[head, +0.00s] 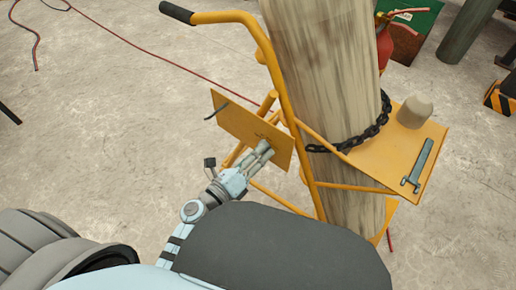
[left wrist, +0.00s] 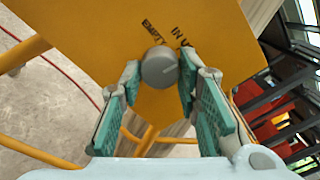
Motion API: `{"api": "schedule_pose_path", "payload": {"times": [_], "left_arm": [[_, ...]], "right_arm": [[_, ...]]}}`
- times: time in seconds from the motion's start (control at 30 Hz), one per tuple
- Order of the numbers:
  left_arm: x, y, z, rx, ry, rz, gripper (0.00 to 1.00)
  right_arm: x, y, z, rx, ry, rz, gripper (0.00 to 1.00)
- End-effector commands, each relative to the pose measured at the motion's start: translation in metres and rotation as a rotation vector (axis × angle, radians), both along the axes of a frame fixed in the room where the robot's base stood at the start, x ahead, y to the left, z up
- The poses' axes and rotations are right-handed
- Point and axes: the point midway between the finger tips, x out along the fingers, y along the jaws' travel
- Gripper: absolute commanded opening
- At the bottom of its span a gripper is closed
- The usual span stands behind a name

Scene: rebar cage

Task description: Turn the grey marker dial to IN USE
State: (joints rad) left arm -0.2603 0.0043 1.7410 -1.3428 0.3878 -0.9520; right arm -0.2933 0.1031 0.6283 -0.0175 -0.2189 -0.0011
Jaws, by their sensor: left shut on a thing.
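The grey marker dial (left wrist: 158,67) is a round knob on a yellow plate (head: 225,110). In the left wrist view the plate (left wrist: 90,40) fills the top and carries the black words EMPTY and IN U, the latter partly hidden by a finger. A faint line on the dial's face runs toward the right finger, not clearly readable. My left gripper (left wrist: 160,72) has its fingers on either side of the dial, shut on it. In the head view the left gripper (head: 262,153) reaches the plate's lower right part and hides the dial. My right gripper is not in view.
The plate is on a yellow cart frame (head: 285,90) holding a tall worn cylinder (head: 325,70) with a black chain (head: 350,141). A yellow shelf (head: 385,160) bears a wrench (head: 418,165) and a pale cap (head: 415,111). A red hose (head: 150,50) lies on the floor.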

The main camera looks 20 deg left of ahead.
Motion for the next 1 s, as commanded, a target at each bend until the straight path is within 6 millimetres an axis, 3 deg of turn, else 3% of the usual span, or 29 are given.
{"api": "schedule_pose_path", "payload": {"times": [0.4, 0.87, 0.9, 1.0], "left_arm": [[-0.0004, -0.0003, -0.0004, -0.161, 0.067, 0.0, 0.02], [-0.0006, -0.0003, -0.0012, -0.174, 0.072, 0.0, 0.02], [-0.0006, -0.0003, -0.0012, -0.174, 0.072, 0.0, 0.32], [-0.0004, -0.0003, -0.0012, -0.174, 0.072, 0.0, 0.48]], "right_arm": [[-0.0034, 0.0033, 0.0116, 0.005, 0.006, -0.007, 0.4], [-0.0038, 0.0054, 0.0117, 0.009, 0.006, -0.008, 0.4], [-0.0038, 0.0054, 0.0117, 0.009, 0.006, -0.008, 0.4], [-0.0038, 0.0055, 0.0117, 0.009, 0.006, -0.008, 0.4]]}}
